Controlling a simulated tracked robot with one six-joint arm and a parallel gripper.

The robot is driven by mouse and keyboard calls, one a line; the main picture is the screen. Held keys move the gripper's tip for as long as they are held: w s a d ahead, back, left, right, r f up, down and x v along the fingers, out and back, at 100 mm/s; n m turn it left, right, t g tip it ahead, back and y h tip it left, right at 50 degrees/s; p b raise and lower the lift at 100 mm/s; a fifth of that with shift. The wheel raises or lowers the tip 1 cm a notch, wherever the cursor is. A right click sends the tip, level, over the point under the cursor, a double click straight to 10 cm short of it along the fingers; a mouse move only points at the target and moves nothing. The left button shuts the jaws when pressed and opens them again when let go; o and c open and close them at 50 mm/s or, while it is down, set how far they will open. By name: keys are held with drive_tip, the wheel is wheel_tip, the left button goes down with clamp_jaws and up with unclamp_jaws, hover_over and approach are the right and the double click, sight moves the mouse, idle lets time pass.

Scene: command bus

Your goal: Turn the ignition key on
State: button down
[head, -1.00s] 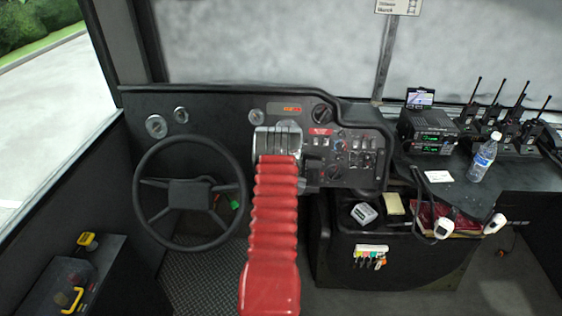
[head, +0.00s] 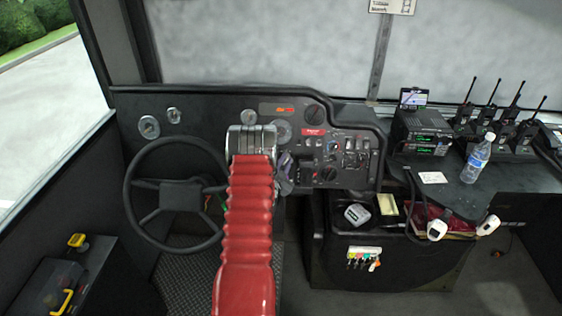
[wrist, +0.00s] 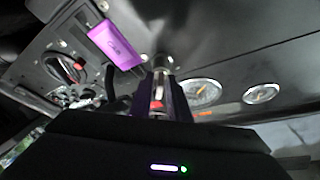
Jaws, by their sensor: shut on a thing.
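The key itself is mostly hidden between the dark fingers. A small metal cylinder (wrist: 162,65) stands just beyond the fingertips. A purple key tag (wrist: 117,45) hangs beside the fingers, and it also shows in the head view (head: 287,170) just right of my red-sleeved arm. I cannot tell how far the key is turned. In the head view, my gripper is hidden by the metal end of my arm.
The steering wheel (head: 178,195) is close to the left of my arm. A switch panel (head: 340,155) lies to the right. Radios (head: 420,135) and a water bottle (head: 477,160) stand on the right counter. Two round gauges (wrist: 203,93) show in the wrist view.

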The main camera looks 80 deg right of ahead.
idle(0.3)
drive_tip(key=c, duration=1.9)
unclamp_jaws()
drive_tip(key=shift+a, duration=0.2)
drive_tip(key=a, duration=0.4)
drive_tip(key=w+a, duration=0.1)
drive_tip(key=a, duration=0.4)
drive_tip(key=w+a, duration=0.1)
drive_tip(key=a, duration=0.3)
drive_tip(key=shift+a, duration=0.15)
